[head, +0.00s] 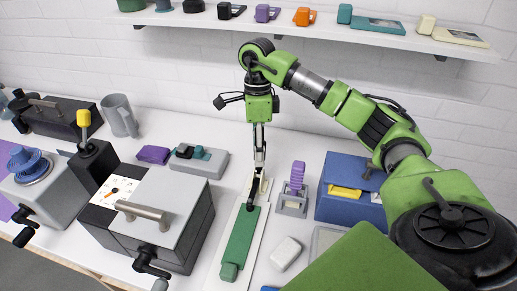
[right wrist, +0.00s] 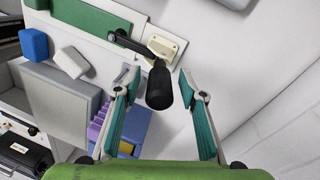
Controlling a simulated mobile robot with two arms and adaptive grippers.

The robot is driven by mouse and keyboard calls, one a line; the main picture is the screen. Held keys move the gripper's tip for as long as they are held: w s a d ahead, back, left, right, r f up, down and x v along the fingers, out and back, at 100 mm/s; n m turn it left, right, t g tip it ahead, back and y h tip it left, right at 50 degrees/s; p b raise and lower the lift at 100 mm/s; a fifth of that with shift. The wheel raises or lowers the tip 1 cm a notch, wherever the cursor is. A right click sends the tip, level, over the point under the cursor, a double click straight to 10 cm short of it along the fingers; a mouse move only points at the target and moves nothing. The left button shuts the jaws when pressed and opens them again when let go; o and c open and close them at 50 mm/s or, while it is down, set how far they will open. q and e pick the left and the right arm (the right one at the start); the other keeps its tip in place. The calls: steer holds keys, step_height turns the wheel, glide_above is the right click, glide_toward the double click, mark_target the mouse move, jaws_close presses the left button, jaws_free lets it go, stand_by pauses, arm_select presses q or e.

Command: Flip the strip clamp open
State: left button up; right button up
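The strip clamp has a cream base (head: 264,186) at the far end of a white board that carries a green strip (head: 238,242). In the right wrist view the base (right wrist: 166,46) bears a dark lever ending in a thick black knob (right wrist: 158,88). My right gripper (head: 259,161) points down over the clamp. In the right wrist view its teal-padded fingers (right wrist: 157,76) are apart, with the knob between them and a gap visible on each side. My left gripper is not in view.
A grey stand with a purple piece (head: 297,177) and a blue box (head: 350,188) are right of the clamp. A white block (head: 286,253) lies near the strip. A large grey box (head: 160,215) stands left. A wall shelf (head: 300,36) runs behind my arm.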

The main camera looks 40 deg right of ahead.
jaws_close()
steer(key=shift+w+d+f+g+y+p, duration=0.3)
steer(key=shift+w+d+g+y, duration=0.1)
steer(key=shift+g+y, duration=0.3)
steer(key=shift+w+d+f+g+y+p, duration=0.3)
steer(key=shift+d+g+y, duration=0.2)
steer(key=shift+y, duration=0.25)
steer(key=shift+w+d+f+g+y+p, duration=0.2)
steer(key=shift+w+d+g+y+p, duration=0.15)
steer(key=shift+g+y, duration=0.35)
steer(key=shift+d, duration=0.1)
jaws_free()
